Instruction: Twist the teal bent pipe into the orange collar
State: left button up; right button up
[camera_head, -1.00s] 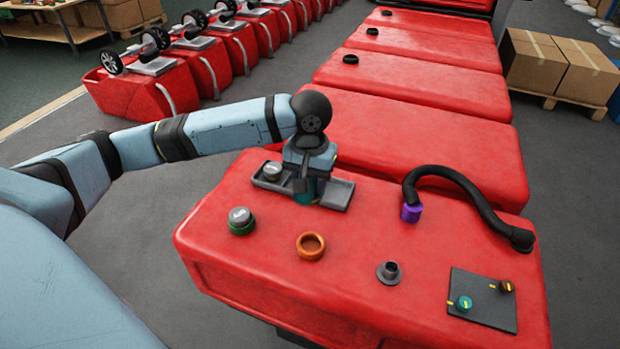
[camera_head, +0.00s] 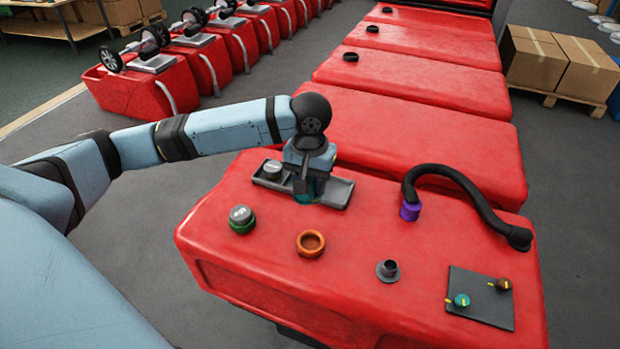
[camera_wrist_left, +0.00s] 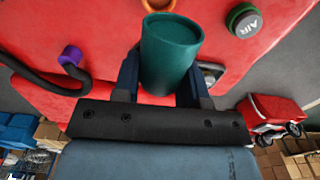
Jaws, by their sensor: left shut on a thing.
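The teal pipe (camera_head: 303,198) is at the grey tray on the red tank, mostly hidden by my left gripper (camera_head: 309,188) in the head view. In the left wrist view the teal pipe (camera_wrist_left: 171,52) shows as a wide cylinder between the two fingers of my left gripper (camera_wrist_left: 160,78), which is shut on it. Its bend cannot be made out. The orange collar (camera_head: 311,244) is an open ring on the tank top, in front of the tray and apart from the pipe. Its edge also shows at the top of the wrist view (camera_wrist_left: 158,4). My right gripper is not in view.
The grey tray (camera_head: 338,194) also holds a grey cap (camera_head: 272,170). A green collar with a grey cap (camera_head: 241,219) stands left of the orange one. A grey port (camera_head: 388,271), knob panel (camera_head: 481,297) and black hose with purple end (camera_head: 410,211) are to the right.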

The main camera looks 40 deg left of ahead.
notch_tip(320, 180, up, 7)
jog(key=p, duration=0.6)
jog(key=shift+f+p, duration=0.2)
jog(key=shift+p, duration=0.1)
dwell(6.8)
